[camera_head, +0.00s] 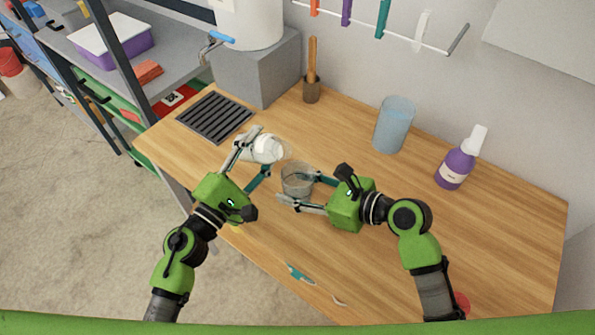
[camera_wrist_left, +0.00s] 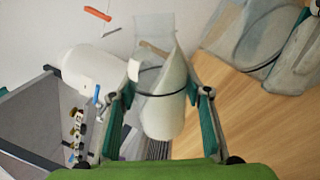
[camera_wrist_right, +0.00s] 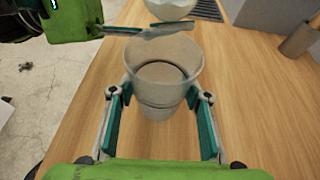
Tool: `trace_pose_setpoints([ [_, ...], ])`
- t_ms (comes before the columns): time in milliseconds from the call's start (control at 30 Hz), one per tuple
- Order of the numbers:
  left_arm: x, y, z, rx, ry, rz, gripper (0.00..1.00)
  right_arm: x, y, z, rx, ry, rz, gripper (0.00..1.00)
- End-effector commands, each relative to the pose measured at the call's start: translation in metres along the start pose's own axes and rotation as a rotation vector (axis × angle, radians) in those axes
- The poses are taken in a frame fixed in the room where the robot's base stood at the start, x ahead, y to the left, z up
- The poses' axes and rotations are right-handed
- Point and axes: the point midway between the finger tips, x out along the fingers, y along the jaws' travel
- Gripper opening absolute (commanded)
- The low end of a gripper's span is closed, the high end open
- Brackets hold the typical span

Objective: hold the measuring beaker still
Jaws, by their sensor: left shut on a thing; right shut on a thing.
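The clear measuring beaker (camera_head: 297,181) is upright over the wooden worktop; whether its base touches the wood is hard to tell. My right gripper (camera_head: 300,188) is shut around it, with one finger on each side, as the right wrist view of the beaker (camera_wrist_right: 160,85) shows. My left gripper (camera_head: 257,152) is shut on a white-and-clear vessel (camera_head: 262,148), which lies tilted up and left of the beaker, close to its rim. The vessel shows between the fingers in the left wrist view (camera_wrist_left: 165,100). No liquid flow is discernible.
A dark drain grate (camera_head: 214,117) lies at the left of the worktop. A grey block (camera_head: 255,68) carries a white tank. A brush holder (camera_head: 312,90), a bluish clear cylinder (camera_head: 394,125) and a purple bottle (camera_head: 457,166) stand at the back. The worktop's right part is clear.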

Motion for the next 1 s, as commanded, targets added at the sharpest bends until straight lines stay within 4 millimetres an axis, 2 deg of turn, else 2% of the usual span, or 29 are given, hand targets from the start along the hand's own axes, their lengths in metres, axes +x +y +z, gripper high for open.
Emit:
trace_pose_setpoints([
  [1000,0.0007,0.0036,-0.0002,0.111,-0.019,0.002,0.14,0.0,0.0,0.0002,0.0,0.0,0.0,0.24],
])
